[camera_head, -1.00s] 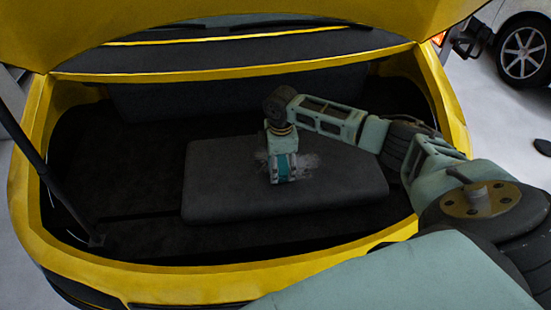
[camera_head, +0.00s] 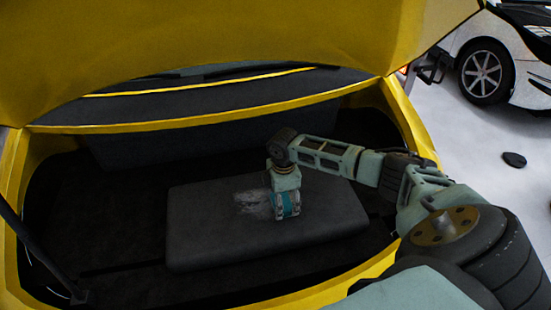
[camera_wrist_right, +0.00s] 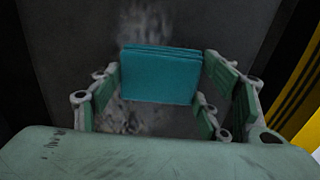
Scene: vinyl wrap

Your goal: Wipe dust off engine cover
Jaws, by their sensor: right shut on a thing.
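The dark grey engine cover (camera_head: 215,240) lies flat in the open bay of a yellow car. A pale dust patch (camera_head: 252,203) is on its top, just left of my right gripper (camera_head: 287,214). The right gripper points down at the cover and is shut on a teal wiping pad (camera_wrist_right: 160,75). In the right wrist view, dust (camera_wrist_right: 145,25) shows beyond the pad and at its near left. Whether the pad touches the cover is hard to tell. My left gripper is not in view.
The yellow raised lid (camera_head: 220,40) hangs over the bay. The yellow body rim (camera_head: 395,110) surrounds it, and a dark strut (camera_head: 40,258) stands at the left. A white car (camera_head: 490,60) is parked at the far right. The cover's left part is clear.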

